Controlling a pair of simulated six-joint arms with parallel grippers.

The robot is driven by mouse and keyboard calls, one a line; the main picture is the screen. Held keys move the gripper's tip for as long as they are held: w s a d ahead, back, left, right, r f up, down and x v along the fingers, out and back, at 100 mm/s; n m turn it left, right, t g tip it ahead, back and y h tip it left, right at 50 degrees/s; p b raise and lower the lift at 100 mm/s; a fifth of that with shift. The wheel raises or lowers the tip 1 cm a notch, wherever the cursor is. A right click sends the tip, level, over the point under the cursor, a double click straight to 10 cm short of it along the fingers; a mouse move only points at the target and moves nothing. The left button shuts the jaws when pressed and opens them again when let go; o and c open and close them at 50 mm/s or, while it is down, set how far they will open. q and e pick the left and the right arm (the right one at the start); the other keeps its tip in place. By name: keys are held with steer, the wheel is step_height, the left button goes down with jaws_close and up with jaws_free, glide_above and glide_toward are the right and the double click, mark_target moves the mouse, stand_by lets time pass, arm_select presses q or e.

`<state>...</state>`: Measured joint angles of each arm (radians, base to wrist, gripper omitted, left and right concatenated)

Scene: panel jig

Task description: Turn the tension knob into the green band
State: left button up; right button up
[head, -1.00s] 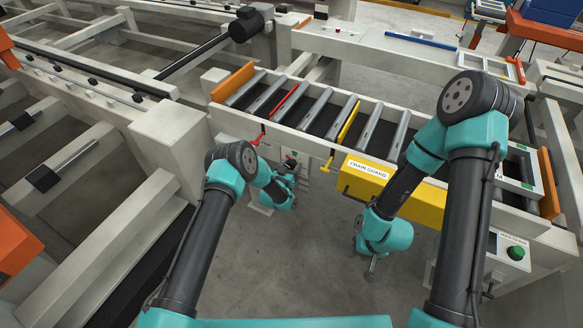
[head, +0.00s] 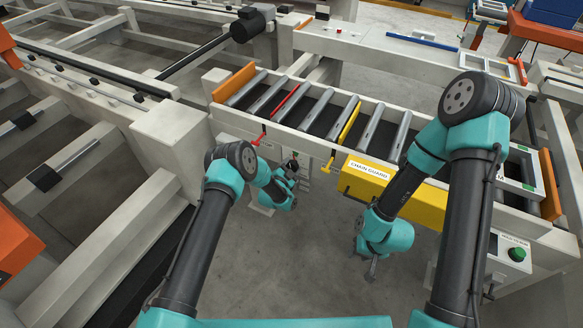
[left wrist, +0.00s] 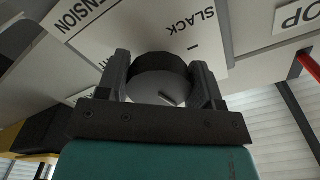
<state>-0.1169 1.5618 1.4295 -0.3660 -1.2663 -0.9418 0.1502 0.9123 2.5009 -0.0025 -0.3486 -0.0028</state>
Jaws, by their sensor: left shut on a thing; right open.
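In the head view my left gripper (head: 290,170) is at the conveyor's near side, and the knob is hidden there. My right gripper (head: 371,268) is open and empty, low in front of the yellow chain guard (head: 390,190).
The roller conveyor (head: 320,112) runs behind both grippers. A red lever (head: 259,139) and a yellow lever (head: 328,163) stick out from its near side. A control box with a green button (head: 516,254) is at the right. The floor in front is clear.

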arm_select(q)
steer(key=shift+m, duration=1.1)
steer(key=o, duration=0.9)
steer(key=shift+o, duration=0.2)
steer(key=v, duration=1.7)
steer(key=shift+a, duration=0.15)
steer(key=shift+s, duration=0.15)
